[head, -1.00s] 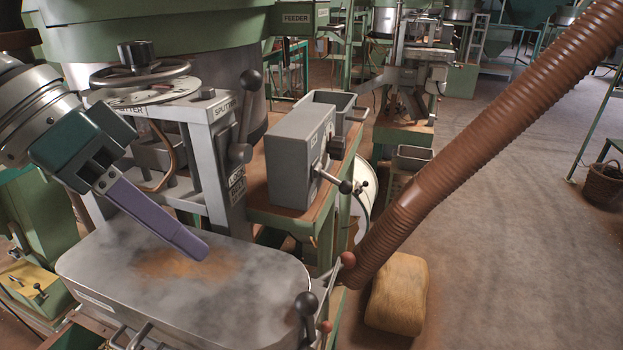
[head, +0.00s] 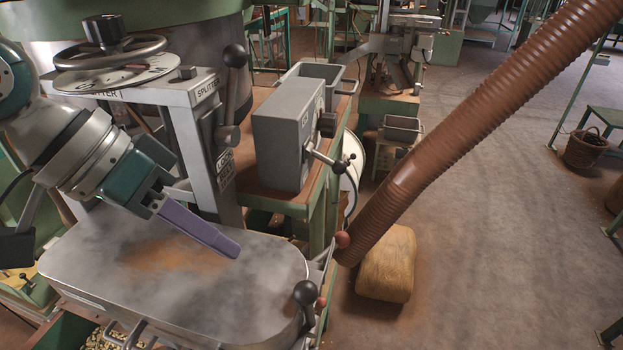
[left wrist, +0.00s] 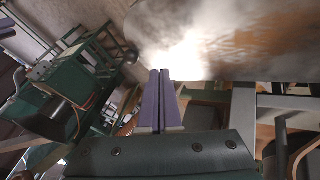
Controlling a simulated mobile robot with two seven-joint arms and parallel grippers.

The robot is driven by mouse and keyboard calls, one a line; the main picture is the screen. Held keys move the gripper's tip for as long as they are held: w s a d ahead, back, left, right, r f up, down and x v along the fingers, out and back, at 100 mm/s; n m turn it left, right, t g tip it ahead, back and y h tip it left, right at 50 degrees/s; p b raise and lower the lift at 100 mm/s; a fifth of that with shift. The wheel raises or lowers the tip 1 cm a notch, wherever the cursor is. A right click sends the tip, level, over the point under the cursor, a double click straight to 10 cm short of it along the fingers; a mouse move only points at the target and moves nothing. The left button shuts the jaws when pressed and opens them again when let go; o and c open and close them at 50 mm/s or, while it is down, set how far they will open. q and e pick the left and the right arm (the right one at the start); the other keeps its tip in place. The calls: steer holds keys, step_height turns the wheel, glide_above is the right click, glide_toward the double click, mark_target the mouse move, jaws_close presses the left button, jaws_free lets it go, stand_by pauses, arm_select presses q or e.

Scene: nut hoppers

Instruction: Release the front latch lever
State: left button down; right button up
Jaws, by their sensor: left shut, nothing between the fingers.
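My left gripper (head: 236,251) is shut and empty, its purple fingers pointing right and down over the grey, dusty metal cover (head: 90,285). In the left wrist view the two fingers (left wrist: 161,72) lie side by side. A lever with a black ball knob (head: 305,293) stands at the cover's front right corner; it appears to be the front latch lever. It is right of and below my fingertips in the picture, apart from them. A second lever with a red-brown knob (head: 342,240) stands at the cover's right edge. My right gripper is not in view.
The splitter frame (head: 200,120) with its handwheel (head: 110,50) stands behind my left arm. A grey box (head: 285,145) sits on a bench beyond the cover. Open floor lies farther right.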

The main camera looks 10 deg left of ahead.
mark_target(293, 288)
arm_select(q)
steer(key=x, duration=0.3)
steer(key=shift+d+f, duration=0.2)
steer(key=shift+d, duration=0.05)
steer(key=shift+s+d+f+p, duration=0.1)
steer(key=shift+d+p, duration=0.5)
steer(key=shift+s+d+p, duration=0.15)
steer(key=shift+d+p, duration=0.45)
steer(key=shift+s+d+f, duration=0.15)
steer(key=shift+d+f, duration=0.2)
steer(key=shift+d, duration=0.25)
steer(key=shift+r+p, duration=0.1)
steer(key=shift+p, duration=0.25)
